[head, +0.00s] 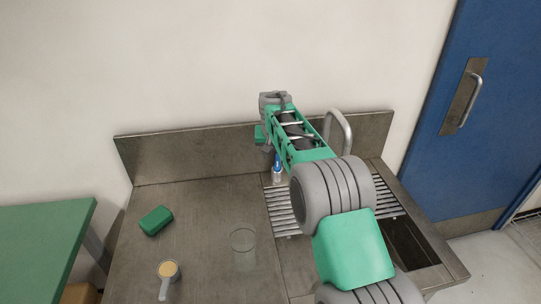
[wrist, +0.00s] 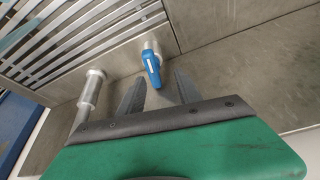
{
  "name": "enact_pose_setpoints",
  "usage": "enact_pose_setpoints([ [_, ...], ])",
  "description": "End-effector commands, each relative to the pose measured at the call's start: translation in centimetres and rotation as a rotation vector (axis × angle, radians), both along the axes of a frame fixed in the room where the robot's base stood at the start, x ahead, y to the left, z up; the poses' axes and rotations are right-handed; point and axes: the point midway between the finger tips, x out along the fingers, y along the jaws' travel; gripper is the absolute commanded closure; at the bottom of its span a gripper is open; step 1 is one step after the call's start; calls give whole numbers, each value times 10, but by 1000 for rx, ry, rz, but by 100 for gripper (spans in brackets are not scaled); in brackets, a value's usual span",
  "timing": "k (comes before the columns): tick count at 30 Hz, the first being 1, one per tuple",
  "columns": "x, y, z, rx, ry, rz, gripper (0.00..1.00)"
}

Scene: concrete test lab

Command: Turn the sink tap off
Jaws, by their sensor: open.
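The tap's blue lever (wrist: 152,66) sits on a short metal stub in the wrist view, just beyond my fingertips and close to the gap between them. In the head view the blue lever (head: 277,166) shows just below the end of my arm. The curved metal spout (head: 340,130) stands behind my arm, and its pipe (wrist: 90,92) shows at the left of the wrist view. My gripper (wrist: 158,88) is open and empty, its fingers apart. I cannot tell whether a finger touches the lever. In the head view my arm hides the fingers and part of the sink.
A slatted rack (head: 284,212) lies over the sink, with the open basin (head: 412,244) at right. A backsplash (head: 190,152) runs behind.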

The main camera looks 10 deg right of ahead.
Motion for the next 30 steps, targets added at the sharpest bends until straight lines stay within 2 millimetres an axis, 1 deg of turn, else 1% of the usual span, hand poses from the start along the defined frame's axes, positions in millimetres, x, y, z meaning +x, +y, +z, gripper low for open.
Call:
enact_pose_setpoints([
  [1,4,-8,-9,-1,3,-10,59],
  [2,5,-10,-14,0,4,-11,59],
  [4,10,-11,-25,0,2,-11,59],
  [7,15,-9,-36,-1,1,-7,59],
  [10,17,-8,-41,-2,-2,-5,59],
  [16,17,-9,-41,-1,-2,-6,59],
  [30,17,-8,-41,-2,-2,-5,98],
])
